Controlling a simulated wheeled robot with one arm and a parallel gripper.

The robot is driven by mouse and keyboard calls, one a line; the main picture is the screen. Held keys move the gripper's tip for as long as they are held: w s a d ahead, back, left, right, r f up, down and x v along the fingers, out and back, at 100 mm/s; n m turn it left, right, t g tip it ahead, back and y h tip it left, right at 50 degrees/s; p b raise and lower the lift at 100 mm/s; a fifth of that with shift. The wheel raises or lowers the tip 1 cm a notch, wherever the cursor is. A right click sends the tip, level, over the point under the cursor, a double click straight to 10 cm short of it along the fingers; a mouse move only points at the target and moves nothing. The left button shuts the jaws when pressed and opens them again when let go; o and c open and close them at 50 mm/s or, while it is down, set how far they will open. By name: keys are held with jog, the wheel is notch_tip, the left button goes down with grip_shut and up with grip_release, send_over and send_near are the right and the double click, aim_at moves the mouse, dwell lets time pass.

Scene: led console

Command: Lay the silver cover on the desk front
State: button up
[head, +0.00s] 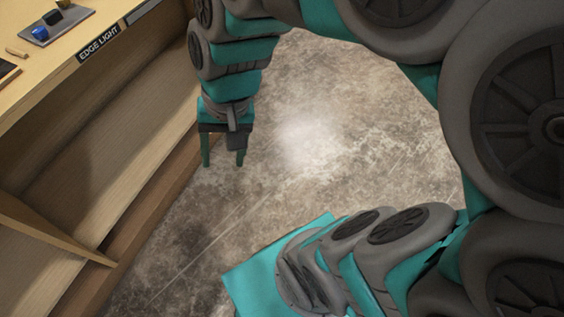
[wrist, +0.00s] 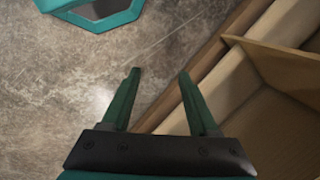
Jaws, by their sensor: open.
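My gripper (head: 223,162) points down in the head view, beside the front of the desk and well below its top. It is open and empty, and its two spread fingers also show in the wrist view (wrist: 160,85) with bare floor and the desk's lower shelf beyond them. The desk (head: 60,75) stands at the left of the head view, with only a corner of its top in the picture. I cannot make out a silver cover in either view; a small grey plate (head: 68,27) lies on the desk top with a blue knob on it.
The blue knob (head: 40,33) and a dark knob (head: 53,17) stand at the grey plate. A label reading EDGE LIGHT (head: 99,44) is on the desk's front edge. Open wooden shelving (head: 110,150) lies under the top.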

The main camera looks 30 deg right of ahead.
jog(key=s+d+f+n+g+h, duration=0.2)
jog(key=s+d+n, duration=0.2)
jog(key=s, duration=0.5)
jog(key=d, duration=0.2)
jog(key=shift+d+f+h, duration=0.3)
jog(key=shift+d+f, duration=0.05)
jog(key=shift+d, duration=0.05)
jog(key=shift+c, duration=0.2)
